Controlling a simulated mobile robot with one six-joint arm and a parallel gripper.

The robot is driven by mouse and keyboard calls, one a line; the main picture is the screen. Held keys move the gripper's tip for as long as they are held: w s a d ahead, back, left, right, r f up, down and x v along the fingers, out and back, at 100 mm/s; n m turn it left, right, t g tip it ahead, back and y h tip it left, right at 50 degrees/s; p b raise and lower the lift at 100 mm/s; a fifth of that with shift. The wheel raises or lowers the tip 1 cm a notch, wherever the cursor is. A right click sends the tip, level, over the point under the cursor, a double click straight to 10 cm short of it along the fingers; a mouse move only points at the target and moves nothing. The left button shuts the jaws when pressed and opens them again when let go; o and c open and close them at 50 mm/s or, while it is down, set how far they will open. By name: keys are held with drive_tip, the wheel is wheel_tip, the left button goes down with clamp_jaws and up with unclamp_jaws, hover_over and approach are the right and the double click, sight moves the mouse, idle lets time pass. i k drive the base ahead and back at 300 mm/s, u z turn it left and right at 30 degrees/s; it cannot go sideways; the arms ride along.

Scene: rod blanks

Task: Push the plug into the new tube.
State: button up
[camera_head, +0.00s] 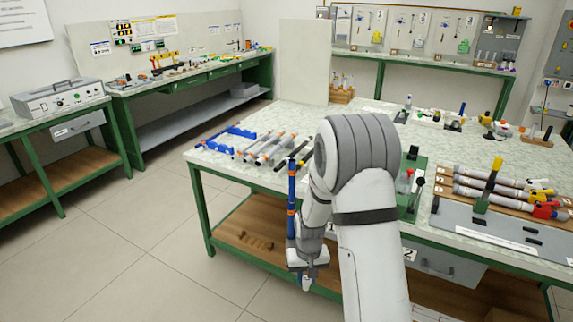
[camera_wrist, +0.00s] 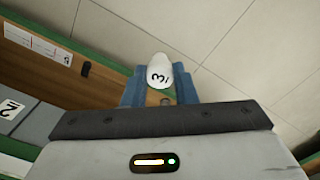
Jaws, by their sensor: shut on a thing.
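My gripper (camera_head: 306,284) hangs low in front of the table's front edge, pointing down, with floor and the lower shelf behind it. Grey tubes with orange ends (camera_head: 271,148) lie at the table's left end. Which one is the new tube does not show.
The table (camera_head: 225,170) has a blue rack (camera_head: 228,140) at its left. Grey tubes with yellow and red ends (camera_head: 497,178) lie on the right. A blue upright with orange bands (camera_head: 291,190) is close beside my arm. Open floor (camera_head: 110,260) lies left.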

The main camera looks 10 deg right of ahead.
sight(292, 167)
drive_tip(key=i, duration=0.85)
drive_tip(key=z, duration=0.05)
